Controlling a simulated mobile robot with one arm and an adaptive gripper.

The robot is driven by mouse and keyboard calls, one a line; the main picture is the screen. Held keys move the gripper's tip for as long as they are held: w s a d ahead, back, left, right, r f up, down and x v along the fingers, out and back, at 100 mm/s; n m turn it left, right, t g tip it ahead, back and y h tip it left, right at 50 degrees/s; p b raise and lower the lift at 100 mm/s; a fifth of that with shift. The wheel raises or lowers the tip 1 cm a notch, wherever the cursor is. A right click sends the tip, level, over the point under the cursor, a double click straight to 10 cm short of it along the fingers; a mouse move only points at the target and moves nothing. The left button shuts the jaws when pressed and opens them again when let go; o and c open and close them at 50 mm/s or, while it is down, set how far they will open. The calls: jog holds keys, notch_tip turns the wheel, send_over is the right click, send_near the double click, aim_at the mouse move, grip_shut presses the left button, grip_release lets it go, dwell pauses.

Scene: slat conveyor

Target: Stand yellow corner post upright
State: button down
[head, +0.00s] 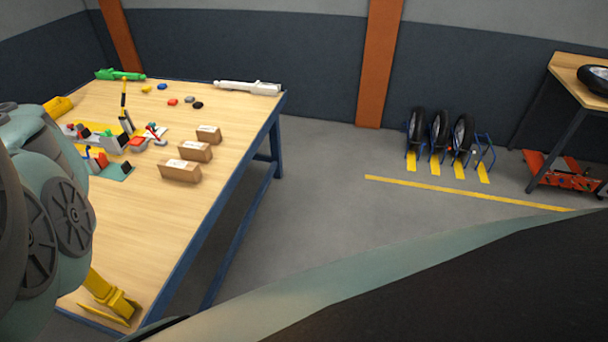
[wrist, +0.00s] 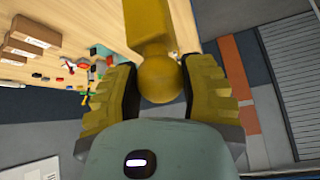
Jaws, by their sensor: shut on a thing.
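The yellow corner post (head: 101,285) shows at the lower left of the head view, near the table's front edge. It looks tilted in that view, with a flat yellow foot at its lower end. I cannot tell whether the foot touches the tabletop. In the wrist view the post (wrist: 152,25) runs up from a rounded end between the fingers of my gripper (wrist: 160,85). The ridged yellow finger pads are shut on it from both sides. My arm hides the post's upper part and the gripper in the head view.
The wooden table (head: 125,235) holds three brown boxes (head: 180,170), a cluster of small coloured parts, a green tool (head: 120,75) and a white tool (head: 247,88). The tabletop between the boxes and the post is clear. Tyres in a rack (head: 440,138) stand by the wall.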

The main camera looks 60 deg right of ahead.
jog(key=shift+s+d+f, duration=0.2)
jog(key=shift+f, duration=0.05)
jog(key=c, duration=0.7)
grip_release()
jog(key=shift+s, duration=0.1)
jog(key=shift+o, duration=1.4)
jog(key=shift+r, duration=0.1)
jog(key=shift+w+r, duration=0.2)
jog(key=shift+r, duration=0.25)
notch_tip(320, 180, up, 8)
jog(key=shift+d+f, duration=0.15)
jog(key=shift+f, duration=0.05)
jog(key=shift+s+r, duration=0.1)
jog(key=shift+r, duration=0.65)
